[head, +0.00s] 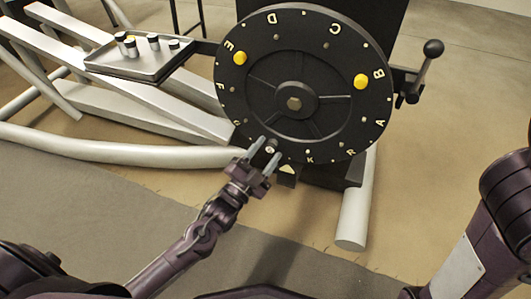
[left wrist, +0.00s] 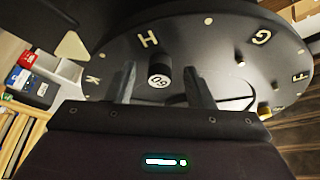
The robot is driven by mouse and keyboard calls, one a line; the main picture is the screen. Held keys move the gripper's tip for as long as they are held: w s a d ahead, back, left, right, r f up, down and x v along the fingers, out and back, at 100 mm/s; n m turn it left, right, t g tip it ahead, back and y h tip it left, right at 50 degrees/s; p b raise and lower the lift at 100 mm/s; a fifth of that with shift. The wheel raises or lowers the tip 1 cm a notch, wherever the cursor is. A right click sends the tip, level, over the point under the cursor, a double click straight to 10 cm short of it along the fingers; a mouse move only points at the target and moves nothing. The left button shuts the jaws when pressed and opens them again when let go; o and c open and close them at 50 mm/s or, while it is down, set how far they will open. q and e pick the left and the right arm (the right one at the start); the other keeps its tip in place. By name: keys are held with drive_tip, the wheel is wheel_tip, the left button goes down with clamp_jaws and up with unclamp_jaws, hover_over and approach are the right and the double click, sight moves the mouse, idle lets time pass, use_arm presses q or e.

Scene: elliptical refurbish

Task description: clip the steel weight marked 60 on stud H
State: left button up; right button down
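The steel weight marked 60 (left wrist: 158,76) is a short dark cylinder with a pale end label, sitting at the wheel face just below the letter H (left wrist: 147,38). It also shows in the head view (head: 271,146) at the wheel's lower left rim. It covers stud H, so I cannot tell how firmly it is seated. My left gripper (head: 264,156) points up at it; in the left wrist view its two fingers (left wrist: 162,86) stand apart on either side, with gaps to the weight. My right gripper is out of view.
The black lettered wheel (head: 330,125) carries yellow weights near E (head: 240,58) and B (head: 361,81). A metal tray (head: 110,66) with several small weights is at upper left. A crank handle (head: 433,50) sticks out at right. A pale pointer (head: 287,170) lies below the rim.

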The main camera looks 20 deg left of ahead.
use_arm(q)
drive_tip(key=p+v, duration=0.4)
drive_tip(key=v, duration=0.3)
drive_tip(key=shift+s, duration=0.4)
